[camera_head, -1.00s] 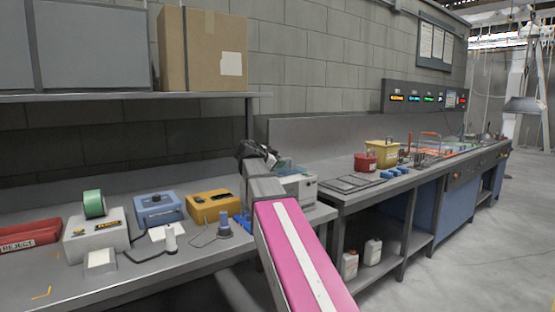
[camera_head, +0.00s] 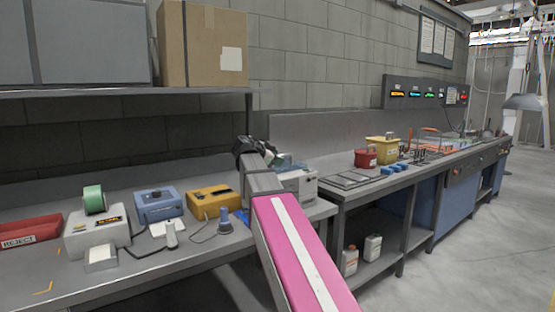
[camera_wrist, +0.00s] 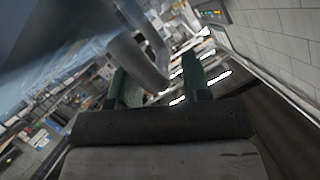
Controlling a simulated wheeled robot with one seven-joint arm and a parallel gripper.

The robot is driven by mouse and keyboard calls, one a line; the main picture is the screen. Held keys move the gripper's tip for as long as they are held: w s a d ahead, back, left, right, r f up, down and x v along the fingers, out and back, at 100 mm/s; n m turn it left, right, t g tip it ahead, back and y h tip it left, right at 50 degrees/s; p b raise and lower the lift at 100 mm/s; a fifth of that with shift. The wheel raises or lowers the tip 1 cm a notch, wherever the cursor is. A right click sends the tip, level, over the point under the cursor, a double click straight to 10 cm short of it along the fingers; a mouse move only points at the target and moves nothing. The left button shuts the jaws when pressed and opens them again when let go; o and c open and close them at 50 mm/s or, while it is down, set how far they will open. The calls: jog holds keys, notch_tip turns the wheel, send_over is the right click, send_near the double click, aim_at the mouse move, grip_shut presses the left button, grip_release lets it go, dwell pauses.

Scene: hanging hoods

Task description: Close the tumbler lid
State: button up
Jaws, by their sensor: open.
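A light grey box-shaped machine (camera_head: 300,186) stands at the right end of the near bench, just beyond my arm; I take it for the tumbler. Its lid is not clearly told apart in the head view, because my wrist covers the area. In the wrist view a large blue-grey surface (camera_wrist: 50,40), perhaps the lid, fills the upper left. A thick grey curved bar (camera_wrist: 138,62) shows between and beyond the fingers. My gripper (camera_wrist: 155,82) is open, with green finger pads apart. Whether the bar touches a finger, I cannot tell.
A yellow box (camera_head: 213,201), a blue box (camera_head: 158,204), a tape dispenser (camera_head: 97,236) and a red reject tray (camera_head: 30,231) stand left on the near bench. A shelf with a cardboard box (camera_head: 203,45) hangs above. A second bench with red and yellow containers (camera_head: 382,149) runs right.

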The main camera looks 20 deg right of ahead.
jog(key=v, duration=0.9)
jog(key=shift+a, duration=0.3)
jog(key=shift+s, duration=0.1)
jog(key=shift+s, duration=0.1)
